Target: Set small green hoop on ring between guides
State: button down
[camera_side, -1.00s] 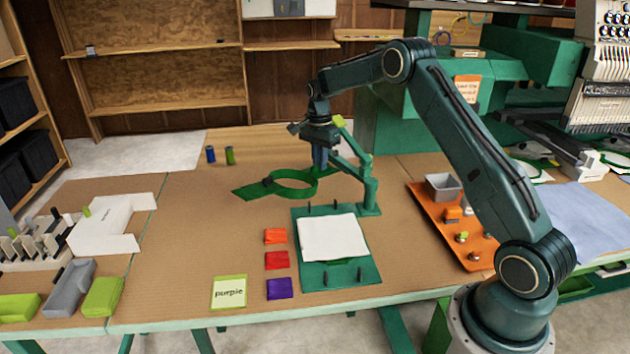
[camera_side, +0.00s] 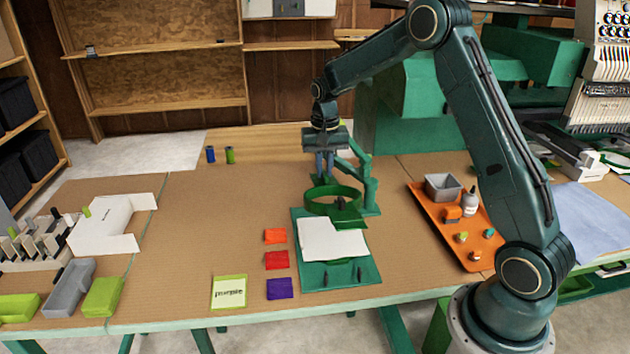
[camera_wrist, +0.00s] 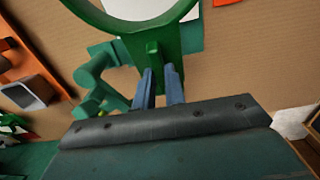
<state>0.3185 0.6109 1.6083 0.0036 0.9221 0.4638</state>
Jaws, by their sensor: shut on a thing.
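The green hoop (camera_side: 312,203) is a round band with flat tabs. It is held over the back edge of the green board (camera_side: 312,278), with one tab over the white cloth (camera_side: 325,243) on that board. My gripper (camera_side: 325,177) is shut on the hoop's rear tab; the wrist view shows the blue fingers (camera_wrist: 159,90) on either side of the green tab (camera_wrist: 170,48). I cannot tell whether the hoop is clear of the cloth. Dark guide pegs (camera_side: 333,276) stand at the board's front; the back pegs are hidden by the hoop. No ring shows; the cloth covers the board's middle.
A green post stand (camera_side: 369,190) rises close right of my gripper. An orange tray (camera_side: 480,252) with small items lies right. Orange, red and purple squares (camera_side: 279,288) and a label card (camera_side: 229,292) lie left of the board. Two spools (camera_side: 230,155) stand at the back left.

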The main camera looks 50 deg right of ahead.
aim_at(324, 172)
jog(key=shift+f, duration=1.75)
jog(key=shift+w+d, duration=0.25)
jog(key=shift+f, duration=2.2)
dwell(2.0)
jog(key=c, duration=1.4)
grip_release()
jog(key=shift+r, duration=3.55)
